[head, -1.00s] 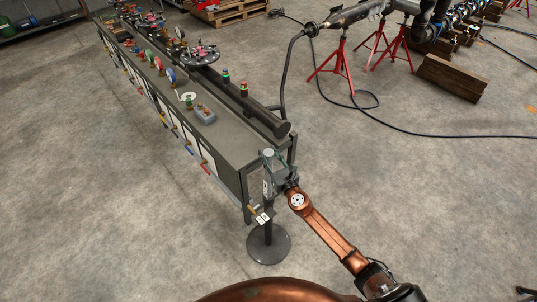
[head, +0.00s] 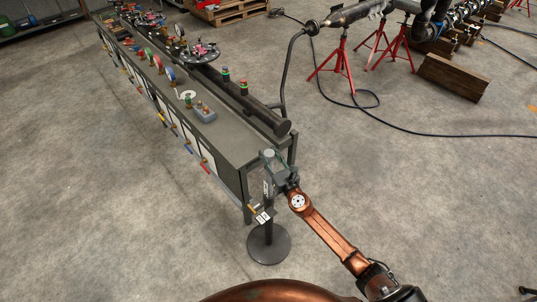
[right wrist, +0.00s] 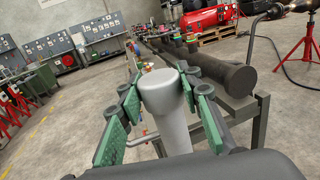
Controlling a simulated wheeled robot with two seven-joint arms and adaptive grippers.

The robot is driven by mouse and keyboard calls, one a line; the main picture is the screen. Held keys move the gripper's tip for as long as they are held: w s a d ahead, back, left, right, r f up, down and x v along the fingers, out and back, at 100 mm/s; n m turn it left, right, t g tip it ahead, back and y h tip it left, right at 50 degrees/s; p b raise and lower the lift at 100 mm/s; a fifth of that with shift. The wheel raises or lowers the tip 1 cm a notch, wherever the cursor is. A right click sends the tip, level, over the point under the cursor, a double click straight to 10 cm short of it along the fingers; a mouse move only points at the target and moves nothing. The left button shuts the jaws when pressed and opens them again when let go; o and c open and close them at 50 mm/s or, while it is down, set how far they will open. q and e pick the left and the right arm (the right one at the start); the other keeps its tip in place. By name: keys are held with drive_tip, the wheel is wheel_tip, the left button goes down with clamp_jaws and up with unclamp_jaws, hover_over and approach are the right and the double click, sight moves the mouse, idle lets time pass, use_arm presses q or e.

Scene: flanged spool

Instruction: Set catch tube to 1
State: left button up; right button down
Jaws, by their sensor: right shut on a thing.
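A light grey upright tube with a rounded cap stands at the near end of the bench; I take it to be the catch tube (right wrist: 168,105). Its top (head: 268,153) also shows in the head view, above a stand with a round dark base (head: 269,245). My right gripper (head: 276,168) is at its upper part, coming from the right. In the right wrist view the green-padded fingers (right wrist: 160,92) lie on either side of the tube, shut on it. A small black-and-white tag (head: 263,217) hangs low on the stand. My left gripper is out of view.
A long dark bench (head: 232,142) with valves, gauges and a thick black pipe (head: 262,116) runs away behind the tube. Red jack stands (head: 342,66) and a dark cable (head: 430,133) are on the floor to the right. The concrete floor left of the bench is clear.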

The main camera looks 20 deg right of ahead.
sight(271, 166)
wheel_tip(271, 166, down, 6)
drive_tip(key=b, duration=0.4)
drive_tip(key=shift+s+f, duration=0.1)
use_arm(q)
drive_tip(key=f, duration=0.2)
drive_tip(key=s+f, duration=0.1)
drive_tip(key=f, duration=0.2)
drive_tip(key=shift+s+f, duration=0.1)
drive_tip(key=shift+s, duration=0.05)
use_arm(e)
drive_tip(key=c, duration=1.8)
unclamp_jaws()
drive_tip(key=o, duration=0.3)
drive_tip(key=shift+o, duration=0.7)
drive_tip(key=shift+r, duration=0.2)
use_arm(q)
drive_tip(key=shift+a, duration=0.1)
